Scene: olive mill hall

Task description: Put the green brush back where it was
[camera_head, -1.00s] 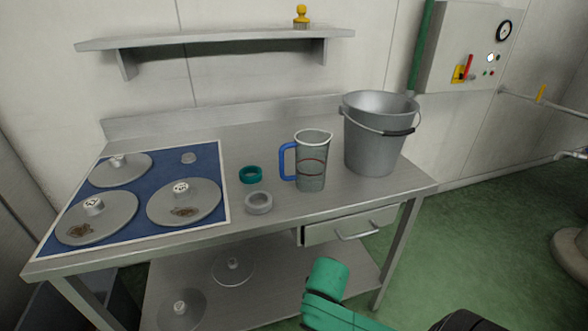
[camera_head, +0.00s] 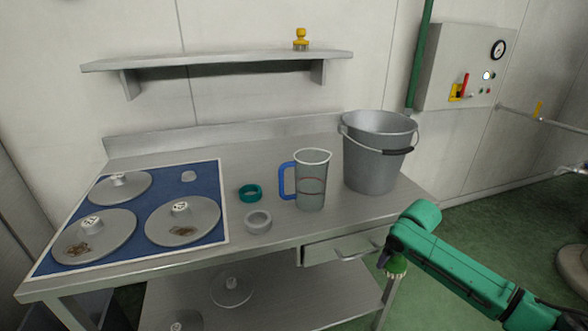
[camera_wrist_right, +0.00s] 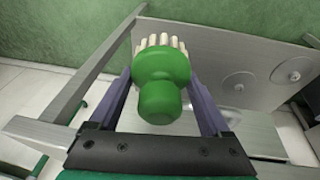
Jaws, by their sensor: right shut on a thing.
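My right gripper (camera_wrist_right: 163,100) is shut on the green brush (camera_wrist_right: 162,75), with one finger on each side of it. In the right wrist view the brush's round knob faces the camera and its pale bristles point away. In the head view my green right arm hides most of the gripper; a small part of the brush (camera_head: 396,266) shows below the arm, in front of the table's right end. A yellow brush-like thing (camera_head: 301,40) stands on the wall shelf (camera_head: 220,61), right of its middle. The rest of the shelf is bare. My left gripper is out of view.
The steel table (camera_head: 225,150) bears a blue mat (camera_head: 152,190) with metal discs, a teal ring (camera_head: 250,187), a grey ring (camera_head: 258,221), a blue-handled jug (camera_head: 312,185) and a bucket (camera_head: 372,165). A drawer (camera_head: 322,252) sits below the top. A lower shelf (camera_head: 270,303) holds discs.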

